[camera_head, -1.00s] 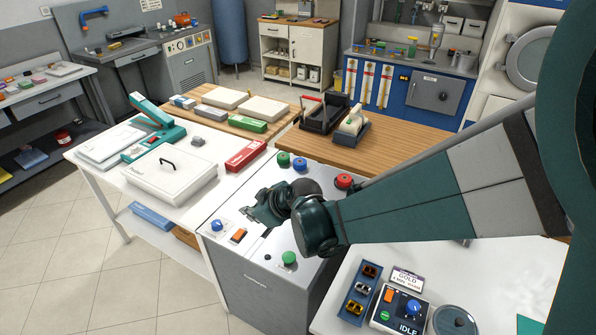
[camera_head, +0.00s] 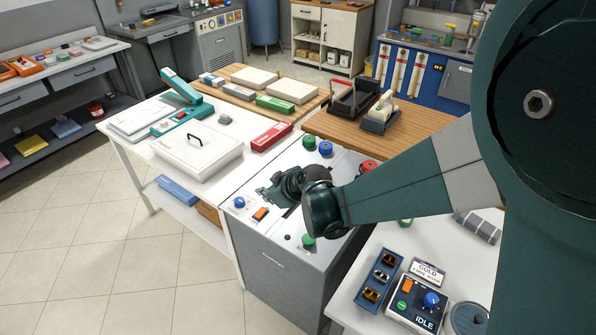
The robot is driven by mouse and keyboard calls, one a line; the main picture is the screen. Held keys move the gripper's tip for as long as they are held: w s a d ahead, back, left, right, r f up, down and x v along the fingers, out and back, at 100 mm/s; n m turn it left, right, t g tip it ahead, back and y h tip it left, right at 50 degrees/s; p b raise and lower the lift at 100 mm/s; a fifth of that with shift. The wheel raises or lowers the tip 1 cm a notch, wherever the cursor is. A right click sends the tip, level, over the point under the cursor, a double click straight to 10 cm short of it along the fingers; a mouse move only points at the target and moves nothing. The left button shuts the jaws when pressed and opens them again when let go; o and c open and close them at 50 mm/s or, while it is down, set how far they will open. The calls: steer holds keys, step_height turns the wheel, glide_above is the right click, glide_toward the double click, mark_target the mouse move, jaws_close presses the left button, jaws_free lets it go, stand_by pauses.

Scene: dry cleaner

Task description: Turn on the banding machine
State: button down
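A grey cabinet machine (camera_head: 272,272) with a white control top stands in the middle; I take it for the banding machine, though no readable label confirms this. Its top carries an orange switch (camera_head: 260,214), a blue knob (camera_head: 239,202) and a green button (camera_head: 308,240) near the front. Another green button (camera_head: 309,143), a blue knob (camera_head: 326,148) and a red button (camera_head: 370,166) are toward the back. My gripper (camera_head: 271,196) is over the top, right of and behind the orange switch. My wrist hides part of the panel. Finger opening and any contact are unclear.
A smaller control box (camera_head: 416,303) reading IDLE stands on the white table at right, beside a blue rack (camera_head: 378,277) and a GOLD sign (camera_head: 428,271). A white lidded box (camera_head: 198,152) and a red box (camera_head: 271,136) are at left. The front floor is clear.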

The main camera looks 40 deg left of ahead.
mark_target(265, 209)
steer(key=x, duration=0.4)
steer(key=shift+f+b, duration=0.2)
steer(key=shift+b, duration=0.2)
steer(key=shift+w+f, duration=0.2)
steer(key=shift+f, duration=0.75)
steer(key=shift+w+f+b, duration=0.1)
steer(key=shift+f+b, duration=0.3)
steer(key=shift+f, duration=0.35)
steer(key=shift+d, duration=0.1)
